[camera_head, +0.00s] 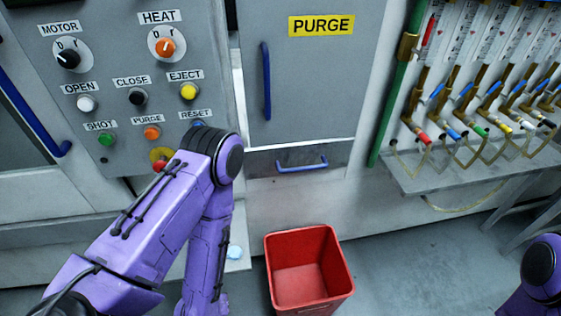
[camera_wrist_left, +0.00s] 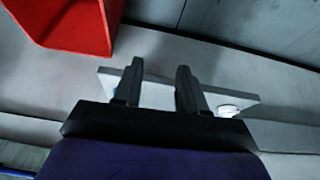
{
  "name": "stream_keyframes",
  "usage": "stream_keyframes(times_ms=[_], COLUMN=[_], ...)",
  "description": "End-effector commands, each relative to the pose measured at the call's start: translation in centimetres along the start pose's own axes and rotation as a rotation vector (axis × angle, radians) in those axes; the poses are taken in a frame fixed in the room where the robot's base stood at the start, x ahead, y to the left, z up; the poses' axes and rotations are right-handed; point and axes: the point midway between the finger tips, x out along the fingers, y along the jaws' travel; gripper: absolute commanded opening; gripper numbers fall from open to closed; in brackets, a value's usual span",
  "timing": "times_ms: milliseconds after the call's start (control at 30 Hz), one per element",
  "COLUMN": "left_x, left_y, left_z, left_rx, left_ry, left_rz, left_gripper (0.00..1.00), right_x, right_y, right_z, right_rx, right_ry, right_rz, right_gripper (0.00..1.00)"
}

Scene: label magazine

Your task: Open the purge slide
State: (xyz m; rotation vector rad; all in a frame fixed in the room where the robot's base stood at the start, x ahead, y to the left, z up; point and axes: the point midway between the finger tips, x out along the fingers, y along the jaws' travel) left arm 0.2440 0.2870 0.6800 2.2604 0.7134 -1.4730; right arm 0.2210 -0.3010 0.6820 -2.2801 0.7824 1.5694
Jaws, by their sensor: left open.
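Below the yellow PURGE label (camera_head: 321,26) is a grey door with a long upright blue handle (camera_head: 266,82). Under that door is a low grey slide front (camera_head: 257,164) with a short horizontal blue handle (camera_head: 302,164). The slide front looks flush with the machine. My left arm bends in front of the button panel, left of the slide. Its gripper is hidden in the head view. In the left wrist view my left gripper (camera_wrist_left: 157,82) is open and empty, with its two dark fingers apart. My right gripper is not in view; only part of my right arm shows at lower right.
A red open bin (camera_head: 310,301) stands on the floor below the slide; it also shows in the left wrist view (camera_wrist_left: 72,28). A pale ledge (camera_head: 240,258) is beside my left arm. The button panel (camera_head: 113,117) is at left, a hose rack (camera_head: 460,170) at right.

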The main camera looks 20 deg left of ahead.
Motion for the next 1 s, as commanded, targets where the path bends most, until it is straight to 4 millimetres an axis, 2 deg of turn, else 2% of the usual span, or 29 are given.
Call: stream_keyframes(times_ms=[33,67,100,133,167,200,300,400,533,900,1000], left_x=[2.6,3.8,5.0,5.6,5.7,5.3,2.3,-1.0,-3.0,-2.0,-1.7], left_y=[3.3,5.9,9.7,12.6,15.3,18.4,23.0,24.3,25.2,31.1,32.0], left_z=[-0.8,-1.9,-4.0,-6.0,-8.4,-11.7,-19.6,-24.7,-27.4,-32.3,-33.2], left_rx=[-0.075,-0.135,-0.227,-0.301,-0.374,-0.468,-0.638,-0.724,-0.745,-0.739,-0.738], left_ry=[0.034,0.060,0.102,0.138,0.176,0.226,0.333,0.399,0.426,0.419,0.419], left_rz=[0.105,0.195,0.334,0.449,0.566,0.721,1.061,1.287,1.392,1.391,1.389], left_gripper=[0.41,0.41,0.41,0.41,0.41,0.41,0.41,0.41,0.41,0.41,0.41], right_x=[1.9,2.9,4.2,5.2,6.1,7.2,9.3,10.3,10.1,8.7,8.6], right_y=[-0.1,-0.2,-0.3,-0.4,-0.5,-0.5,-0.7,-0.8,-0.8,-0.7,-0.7], right_z=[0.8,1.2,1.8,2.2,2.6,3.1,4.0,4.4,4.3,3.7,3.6], right_rx=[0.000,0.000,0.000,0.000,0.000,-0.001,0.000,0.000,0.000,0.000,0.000], right_ry=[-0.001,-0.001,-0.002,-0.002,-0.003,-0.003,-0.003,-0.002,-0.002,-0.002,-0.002], right_rz=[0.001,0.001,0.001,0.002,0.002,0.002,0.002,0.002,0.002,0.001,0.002], right_gripper=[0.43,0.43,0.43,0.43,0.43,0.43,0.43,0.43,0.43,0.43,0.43])
